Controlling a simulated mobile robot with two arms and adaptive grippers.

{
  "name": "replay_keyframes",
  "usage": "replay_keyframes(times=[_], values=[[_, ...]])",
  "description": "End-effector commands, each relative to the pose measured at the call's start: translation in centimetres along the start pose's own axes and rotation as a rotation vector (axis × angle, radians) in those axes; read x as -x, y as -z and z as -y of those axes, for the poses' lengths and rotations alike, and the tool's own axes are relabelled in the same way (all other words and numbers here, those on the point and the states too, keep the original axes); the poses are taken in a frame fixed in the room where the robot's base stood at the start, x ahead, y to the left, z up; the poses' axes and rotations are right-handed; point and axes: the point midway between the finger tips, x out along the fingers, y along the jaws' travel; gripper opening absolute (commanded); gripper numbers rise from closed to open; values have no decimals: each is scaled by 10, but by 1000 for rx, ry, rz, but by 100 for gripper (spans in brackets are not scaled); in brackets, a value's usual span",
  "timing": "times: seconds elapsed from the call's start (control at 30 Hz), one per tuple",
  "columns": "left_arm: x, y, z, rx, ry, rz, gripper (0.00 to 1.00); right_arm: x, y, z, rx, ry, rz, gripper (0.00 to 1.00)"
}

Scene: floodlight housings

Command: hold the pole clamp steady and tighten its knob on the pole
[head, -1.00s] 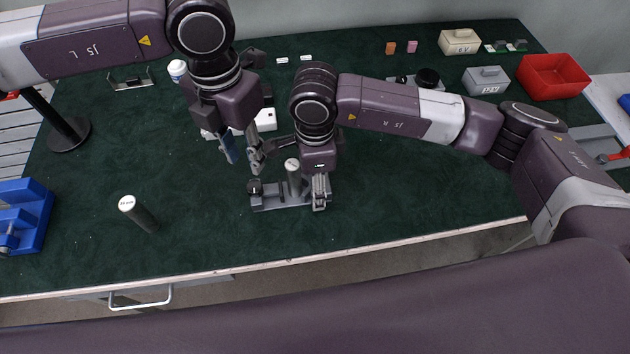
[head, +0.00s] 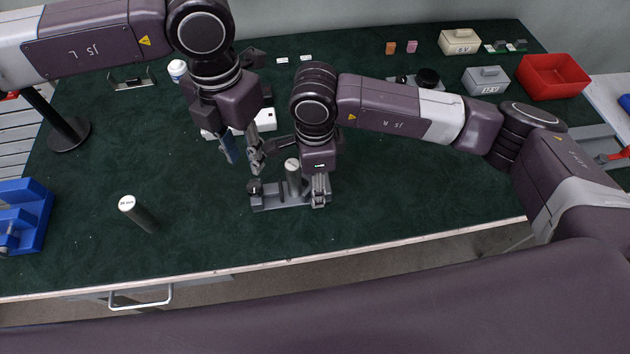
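The pole clamp (head: 285,203) is a grey piece low on the green table, below my two arms. A grey pole (head: 292,176) with a pale top stands upright at its middle. Its dark knob (head: 254,187) is at the clamp's left end. My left gripper (head: 243,159) points down just above the knob, its fingers apart with nothing between them; it appears clear of the knob. My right gripper (head: 319,197) points down at the clamp's right end and appears shut on it. The fingers and wrist partly hide that end.
A second, labelled pole (head: 143,216) stands at the left front. A blue fixture (head: 22,222) is at the left edge. A red bin (head: 553,77) and lidded boxes (head: 486,81) are at the back right. The table between the clamp and the front edge is clear.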

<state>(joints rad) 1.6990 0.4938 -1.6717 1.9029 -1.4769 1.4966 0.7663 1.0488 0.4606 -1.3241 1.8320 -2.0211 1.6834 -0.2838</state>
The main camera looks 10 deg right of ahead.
Motion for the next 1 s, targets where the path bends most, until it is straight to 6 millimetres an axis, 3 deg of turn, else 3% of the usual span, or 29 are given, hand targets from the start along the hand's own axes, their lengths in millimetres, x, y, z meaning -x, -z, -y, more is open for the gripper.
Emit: replay_keyframes(times=[0.37, 0.5, 0.67, 0.87, 1.0], values=[[0, 0, 0, 0, 0, 0, 29, 0, 0, 0, -1, 1, 0, 19], [0, 0, 0, 0, 0, 0, 41, 0, 0, 0, -1, 1, 0, 19], [-1, 0, -1, 27, 6, -1, 41, 0, 0, 0, -1, 1, 0, 19], [-5, 0, -13, 283, 50, -19, 41, 0, 0, 0, 0, 0, 0, 19], [-1, 0, -15, 571, 128, -40, 41, 0, 0, 0, 0, 1, 0, 19]])
